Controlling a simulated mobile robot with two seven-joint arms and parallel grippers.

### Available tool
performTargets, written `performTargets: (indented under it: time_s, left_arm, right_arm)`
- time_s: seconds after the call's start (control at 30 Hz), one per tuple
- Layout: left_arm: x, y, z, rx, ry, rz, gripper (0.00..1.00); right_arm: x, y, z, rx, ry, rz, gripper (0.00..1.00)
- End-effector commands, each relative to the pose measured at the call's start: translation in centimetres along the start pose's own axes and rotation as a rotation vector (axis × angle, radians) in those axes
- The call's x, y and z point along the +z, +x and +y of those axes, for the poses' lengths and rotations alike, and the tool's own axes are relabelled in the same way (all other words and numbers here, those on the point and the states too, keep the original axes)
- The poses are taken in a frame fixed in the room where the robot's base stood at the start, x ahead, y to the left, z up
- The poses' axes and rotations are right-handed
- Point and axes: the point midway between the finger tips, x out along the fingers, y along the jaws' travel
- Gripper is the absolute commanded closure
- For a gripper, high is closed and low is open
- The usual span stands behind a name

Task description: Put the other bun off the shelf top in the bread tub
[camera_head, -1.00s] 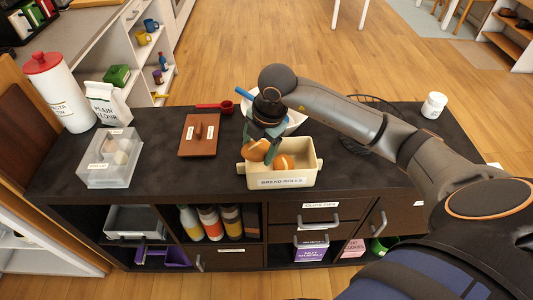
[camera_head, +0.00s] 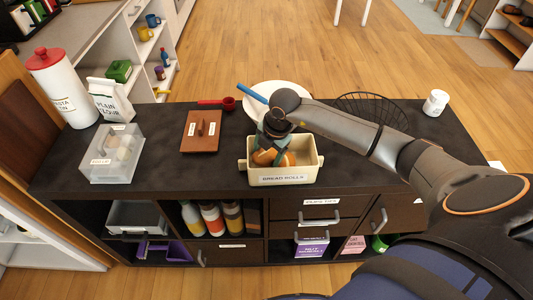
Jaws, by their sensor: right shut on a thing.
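The cream bread tub (camera_head: 283,178), labelled "BREAD ROLLS", stands on the dark shelf top (camera_head: 340,183). My right gripper (camera_head: 268,150) reaches down into the tub and is shut on an orange-brown bun (camera_head: 263,157) at the tub's left side. Another bun (camera_head: 287,159) lies in the tub to the right, beside the held one and partly hidden by the fingers. I cannot tell whether the held bun touches the tub floor. My left gripper is not in view.
A brown lid (camera_head: 201,131) lies left of the tub. A clear box (camera_head: 111,155) stands further left. Behind the tub are a white plate or bowl (camera_head: 290,93), a red scoop (camera_head: 226,103) and a black wire basket (camera_head: 385,103). A white jar (camera_head: 435,103) is at far right.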

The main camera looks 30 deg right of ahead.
Motion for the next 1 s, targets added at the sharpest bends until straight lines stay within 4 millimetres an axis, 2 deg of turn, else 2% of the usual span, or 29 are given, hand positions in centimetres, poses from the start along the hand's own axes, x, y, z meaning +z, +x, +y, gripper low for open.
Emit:
performTargets:
  time_s: [0.37,0.4,0.6,0.87,1.0]
  left_arm:
    - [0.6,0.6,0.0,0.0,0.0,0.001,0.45]
    - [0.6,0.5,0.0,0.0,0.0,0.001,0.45]
    - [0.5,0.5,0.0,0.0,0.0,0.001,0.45]
    - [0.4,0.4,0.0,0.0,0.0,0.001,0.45]
    - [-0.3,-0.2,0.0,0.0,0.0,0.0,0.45]
  right_arm:
    - [0.0,1.2,-0.3,0.0,0.0,0.0,0.8]
    - [0.0,1.1,-0.2,0.0,0.0,0.0,0.22]
    - [0.0,1.1,-0.2,0.0,0.0,0.0,0.0]
    - [0.0,0.9,-0.2,0.0,0.0,0.0,0.0]
    - [0.0,-0.4,0.1,0.001,0.0,0.0,0.0]
